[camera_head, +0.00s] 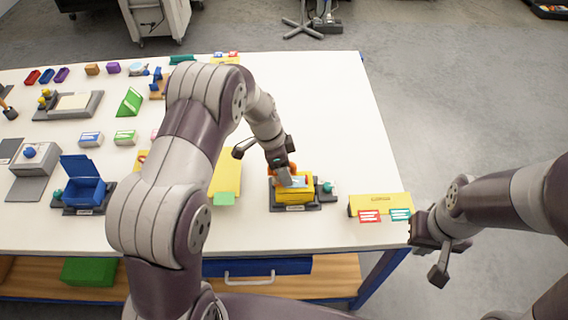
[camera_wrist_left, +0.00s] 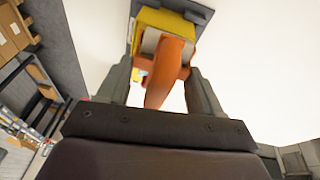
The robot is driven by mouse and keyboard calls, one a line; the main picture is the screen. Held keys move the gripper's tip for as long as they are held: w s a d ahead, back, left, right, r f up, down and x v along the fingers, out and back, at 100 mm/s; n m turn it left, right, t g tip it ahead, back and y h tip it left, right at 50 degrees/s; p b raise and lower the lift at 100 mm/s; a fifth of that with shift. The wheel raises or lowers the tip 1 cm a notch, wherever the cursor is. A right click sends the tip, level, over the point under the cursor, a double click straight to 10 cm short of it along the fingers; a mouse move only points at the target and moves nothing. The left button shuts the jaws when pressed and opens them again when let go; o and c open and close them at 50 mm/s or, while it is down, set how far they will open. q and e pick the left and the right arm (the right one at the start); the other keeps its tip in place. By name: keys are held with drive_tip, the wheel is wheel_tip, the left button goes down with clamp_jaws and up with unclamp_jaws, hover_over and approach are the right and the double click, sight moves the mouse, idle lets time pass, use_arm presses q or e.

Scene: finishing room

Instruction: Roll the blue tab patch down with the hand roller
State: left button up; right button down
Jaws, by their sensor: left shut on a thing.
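My left gripper (camera_head: 285,163) is shut on the orange handle of the hand roller (camera_wrist_left: 168,70). In the left wrist view the handle stands between the two fingers (camera_wrist_left: 160,85), and a pale roller part shows beyond it. The roller is over the yellow box (camera_head: 294,197), which sits in a dark fixture near the table's front. A small light-blue patch (camera_head: 299,182) shows at the box's top beside the roller; the roller and gripper partly hide it. I cannot tell if the roller touches it. My right gripper (camera_head: 416,229) is open and empty at the table's right edge.
A yellow stand with red and teal cards (camera_head: 380,203) is close to my right gripper. A blue open box (camera_head: 83,187), a grey tray (camera_head: 68,104) and several small blocks stand on the left. The table's back right (camera_head: 330,100) is clear.

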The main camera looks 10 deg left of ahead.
use_arm(q)
drive_tip(key=shift+s+a+r, duration=0.1)
drive_tip(key=shift+a, duration=0.1)
drive_tip(key=shift+s+r, duration=0.2)
drive_tip(key=shift+s, duration=0.15)
drive_tip(key=shift+d, duration=0.15)
drive_tip(key=shift+w+f, duration=0.1)
drive_tip(key=shift+w, duration=0.15)
drive_tip(key=shift+f, duration=0.15)
use_arm(e)
drive_tip(key=shift+s+a, duration=0.15)
drive_tip(key=shift+s, duration=0.1)
use_arm(q)
drive_tip(key=shift+s+f, duration=0.1)
drive_tip(key=shift+s, duration=0.05)
use_arm(e)
drive_tip(key=shift+s+f, duration=0.1)
use_arm(q)
drive_tip(key=shift+f+b, duration=0.3)
drive_tip(key=shift+b, duration=0.2)
use_arm(e)
drive_tip(key=shift+f, duration=0.3)
